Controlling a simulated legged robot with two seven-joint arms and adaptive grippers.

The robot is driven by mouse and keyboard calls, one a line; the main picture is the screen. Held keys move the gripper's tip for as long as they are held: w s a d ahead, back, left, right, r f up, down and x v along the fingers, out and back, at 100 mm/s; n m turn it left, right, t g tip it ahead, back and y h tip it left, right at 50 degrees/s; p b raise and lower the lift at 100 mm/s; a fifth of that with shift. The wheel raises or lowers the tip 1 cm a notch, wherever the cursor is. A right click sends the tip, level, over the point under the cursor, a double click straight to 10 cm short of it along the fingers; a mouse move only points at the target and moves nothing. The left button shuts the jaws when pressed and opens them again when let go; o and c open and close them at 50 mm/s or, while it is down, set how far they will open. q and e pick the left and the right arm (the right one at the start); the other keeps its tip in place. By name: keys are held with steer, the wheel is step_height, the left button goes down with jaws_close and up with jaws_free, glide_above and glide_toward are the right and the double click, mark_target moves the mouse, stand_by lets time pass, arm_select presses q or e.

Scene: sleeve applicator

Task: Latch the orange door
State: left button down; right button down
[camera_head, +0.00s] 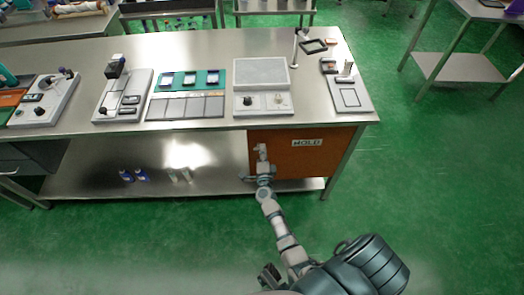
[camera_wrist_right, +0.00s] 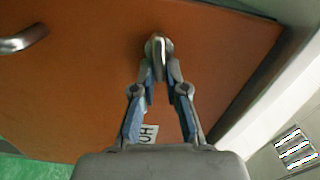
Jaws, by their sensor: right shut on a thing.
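The orange door (camera_head: 290,162) with a white "MOLD" label (camera_head: 307,143) is on the cabinet under the right end of the steel table. It looks flush with the cabinet front. It fills much of the right wrist view (camera_wrist_right: 90,80). A small metal latch knob (camera_wrist_right: 158,44) stands out from the door. My right gripper (camera_head: 262,163) is at the door's left side in the head view. In the wrist view its two fingertips (camera_wrist_right: 158,66) are closed together on the knob and partly hide it. My left gripper is not in view.
A curved metal handle (camera_wrist_right: 24,39) is on the door, apart from my fingers. The steel table (camera_head: 215,50) above carries several devices and trays. The lower shelf (camera_head: 95,185) holds small bottles (camera_head: 133,175). The green floor in front is clear.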

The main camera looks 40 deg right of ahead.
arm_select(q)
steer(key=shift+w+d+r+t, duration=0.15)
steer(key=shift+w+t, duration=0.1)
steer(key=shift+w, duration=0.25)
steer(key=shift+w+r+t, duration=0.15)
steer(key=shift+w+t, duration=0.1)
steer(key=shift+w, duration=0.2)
arm_select(e)
steer(key=shift+s+f+m, duration=0.1)
steer(key=shift+f+m, duration=0.25)
steer(key=shift+m, duration=0.85)
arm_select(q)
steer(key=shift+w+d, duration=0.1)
arm_select(e)
steer(key=c, duration=1.2)
jaws_free()
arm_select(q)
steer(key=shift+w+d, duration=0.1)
arm_select(e)
steer(key=shift+d, duration=0.1)
steer(key=v, duration=1.2)
